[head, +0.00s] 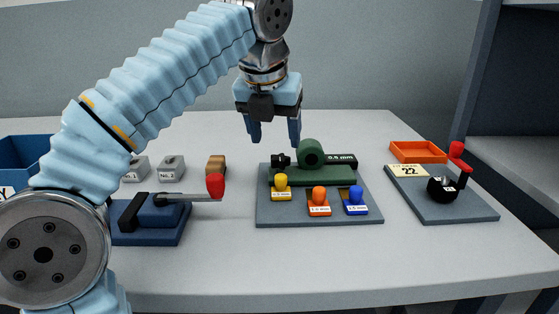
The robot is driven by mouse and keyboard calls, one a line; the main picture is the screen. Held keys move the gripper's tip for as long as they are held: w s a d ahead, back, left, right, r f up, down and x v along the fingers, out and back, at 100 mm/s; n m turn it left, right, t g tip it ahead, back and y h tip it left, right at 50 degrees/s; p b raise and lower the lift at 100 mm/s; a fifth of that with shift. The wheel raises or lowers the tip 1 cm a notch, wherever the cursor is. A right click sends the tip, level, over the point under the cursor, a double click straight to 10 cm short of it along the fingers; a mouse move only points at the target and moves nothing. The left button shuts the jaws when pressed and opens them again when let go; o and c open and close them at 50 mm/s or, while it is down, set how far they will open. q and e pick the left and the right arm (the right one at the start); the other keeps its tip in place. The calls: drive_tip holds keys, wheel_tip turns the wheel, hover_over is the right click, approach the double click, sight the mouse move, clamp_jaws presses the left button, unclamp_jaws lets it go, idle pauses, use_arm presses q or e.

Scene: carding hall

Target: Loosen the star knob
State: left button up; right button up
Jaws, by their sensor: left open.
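A green device (312,170) with a round green top lies on a grey board (268,217) at the middle of the table. A small black knob (280,161) sticks out at its left end; it looks lobed like a star knob, but it is too small to be sure. My left gripper (274,140) points down with its fingers apart and nothing between them. In the picture its fingertips are just above the black knob and apart from it. My right gripper is not in view.
Yellow, orange and blue pegs with labels stand at the board's front. On the right are a dark plate (462,212) with a black ball and red-tipped levers, and an orange tray (418,152). On the left are a blue fixture (150,238) with a red-tipped lever, grey blocks and a blue bin (25,152).

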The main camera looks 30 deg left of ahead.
sight(281, 158)
use_arm(q)
drive_tip(key=b+x, duration=0.1)
drive_tip(key=x, duration=0.4)
drive_tip(key=shift+f, duration=0.3)
drive_tip(key=c, duration=1)
drive_tip(key=shift+w+r+n+y+p, duration=0.1)
drive_tip(key=shift+r+n+y+p, duration=0.2)
drive_tip(key=shift+n+p, duration=0.45)
drive_tip(key=shift+c, duration=0.2)
drive_tip(key=shift+d+n+y+p, duration=0.2)
drive_tip(key=shift+n+y+p, duration=0.2)
drive_tip(key=shift+n+p, duration=0.75)
drive_tip(key=shift+w+d+f+n+g+y+p, duration=0.15)
drive_tip(key=shift+n+g+y, duration=0.1)
drive_tip(key=shift+n, duration=0.35)
drive_tip(key=shift+a+f+n+g+y+p, duration=0.15)
drive_tip(key=shift+n+g, duration=0.1)
drive_tip(key=shift+n, duration=0.35)
drive_tip(key=shift+w+d+r+n+g+y, duration=0.1)
drive_tip(key=shift+n+g+y, duration=0.2)
drive_tip(key=shift+n, duration=0.8)
drive_tip(key=shift+w+d+n+g+y, duration=0.15)
drive_tip(key=shift+n+g, duration=0.25)
drive_tip(key=shift+n, duration=0.7)
drive_tip(key=shift+a, duration=0.1)
